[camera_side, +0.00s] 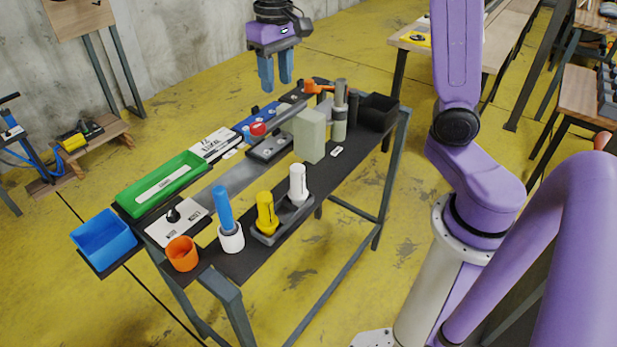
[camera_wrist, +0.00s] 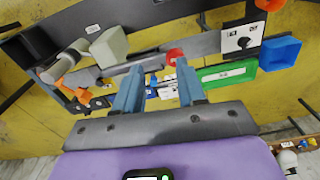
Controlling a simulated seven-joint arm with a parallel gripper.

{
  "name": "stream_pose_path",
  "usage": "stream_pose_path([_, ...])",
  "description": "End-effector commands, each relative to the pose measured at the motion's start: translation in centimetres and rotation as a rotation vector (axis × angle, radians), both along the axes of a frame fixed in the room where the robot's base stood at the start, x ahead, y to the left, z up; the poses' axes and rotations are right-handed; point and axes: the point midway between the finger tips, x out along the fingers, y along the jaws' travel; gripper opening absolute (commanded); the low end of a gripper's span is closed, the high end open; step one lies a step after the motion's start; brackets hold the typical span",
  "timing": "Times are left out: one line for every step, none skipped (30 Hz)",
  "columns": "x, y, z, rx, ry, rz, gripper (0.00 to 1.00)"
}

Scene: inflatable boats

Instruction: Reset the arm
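My gripper (camera_side: 276,84) hangs in the air above the far side of the black workbench (camera_side: 345,178), with its two blue fingers pointing down. In the wrist view my gripper (camera_wrist: 160,66) shows its fingers apart, with a clear gap and nothing held between them. The fingertips are well above the bench items and touch nothing. The red round button (camera_side: 258,129) on the bench is below the gripper in the side view.
The bench holds a green tray (camera_side: 142,205), blue bin (camera_side: 104,238), orange cup (camera_side: 182,254), blue cylinder (camera_side: 222,207), yellow bottle (camera_side: 266,211), white bottle (camera_side: 298,183), pale block (camera_side: 309,135), grey cylinder (camera_side: 340,110) and black box (camera_side: 379,111). Air around my gripper is clear.

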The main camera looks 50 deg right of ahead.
Motion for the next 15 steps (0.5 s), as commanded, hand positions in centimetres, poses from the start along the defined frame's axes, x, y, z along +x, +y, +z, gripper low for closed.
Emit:
stream_pose_path([-1.7, 1.0, -0.3, 0.000, -0.001, 0.075, 0.40])
stream_pose_path([-2.7, 1.5, -0.5, 0.000, -0.001, 0.121, 0.40])
stream_pose_path([-4.0, 2.1, -0.8, 0.000, -0.003, 0.179, 0.40])
stream_pose_path([-5.0, 2.6, -1.1, -0.001, -0.002, 0.225, 0.40])
stream_pose_path([-6.1, 3.0, -1.3, 0.000, -0.004, 0.269, 0.40])
stream_pose_path([-7.4, 3.4, -1.7, -0.001, -0.004, 0.329, 0.40])
stream_pose_path([-8.5, 3.7, -1.9, -0.001, -0.005, 0.373, 0.40])
stream_pose_path([-9.5, 3.9, -2.2, 0.000, -0.006, 0.419, 0.40])
stream_pose_path([-10.9, 4.2, -2.6, -0.001, -0.006, 0.478, 0.40])
stream_pose_path([-12.0, 4.3, -2.9, -0.001, -0.006, 0.522, 0.40])
stream_pose_path([-13.1, 4.4, -3.2, -0.001, -0.007, 0.568, 0.40])
stream_pose_path([-14.4, 4.5, -3.6, -0.001, -0.007, 0.626, 0.40])
stream_pose_path([-15.5, 4.5, -3.9, -0.001, -0.009, 0.672, 0.40])
stream_pose_path([-16.5, 4.5, -4.2, -0.001, -0.009, 0.717, 0.40])
stream_pose_path([-17.9, 4.3, -4.6, -0.001, -0.010, 0.775, 0.40])
